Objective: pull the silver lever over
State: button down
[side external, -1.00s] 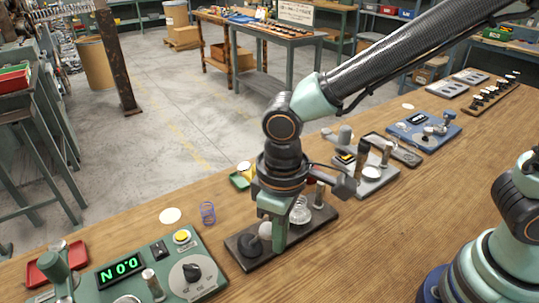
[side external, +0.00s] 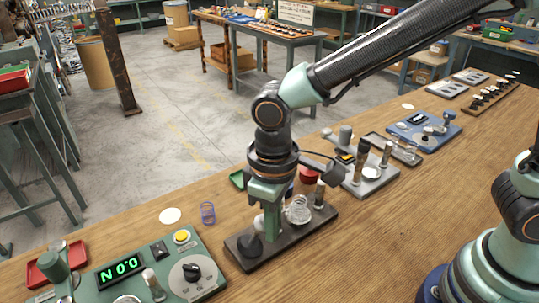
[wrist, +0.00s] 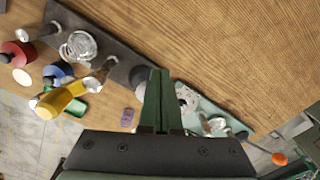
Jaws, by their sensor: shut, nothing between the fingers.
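The spring coiler's dark base plate (side external: 318,222) lies on the bench, with a clear coil (side external: 298,209) and an upright silver post (side external: 319,193) on it. A black rounded pivot (side external: 250,246) sits at its near-left end. The silver lever's pale knob (side external: 259,222) shows just left of my fingers, partly hidden. In the wrist view a short silver bar (wrist: 98,78), probably the lever, slants beside the plate. My gripper (side external: 271,229) is shut and empty, pointing down over the plate between pivot and coil. Its green fingers (wrist: 159,76) also show in the wrist view. Contact with the lever cannot be told.
A green control box (side external: 140,265) with a lit display and yellow button stands at the left. A purple spring (side external: 208,212) and white disc (side external: 170,216) lie behind. A grey device (side external: 372,181) stands to the right. Bare wood (side external: 400,240) lies in front.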

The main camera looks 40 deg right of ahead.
aim_at(262, 215)
jog(key=shift+w+r, duration=0.15)
jog(key=shift+w, duration=0.25)
jog(key=shift+w+r, duration=0.15)
jog(key=shift+w, duration=0.4)
jog(key=shift+w+r, duration=0.15)
jog(key=shift+w, duration=0.4)
jog(key=shift+w, duration=0.1)
jog(key=shift+w+r, duration=0.1)
jog(key=shift+w, duration=1)
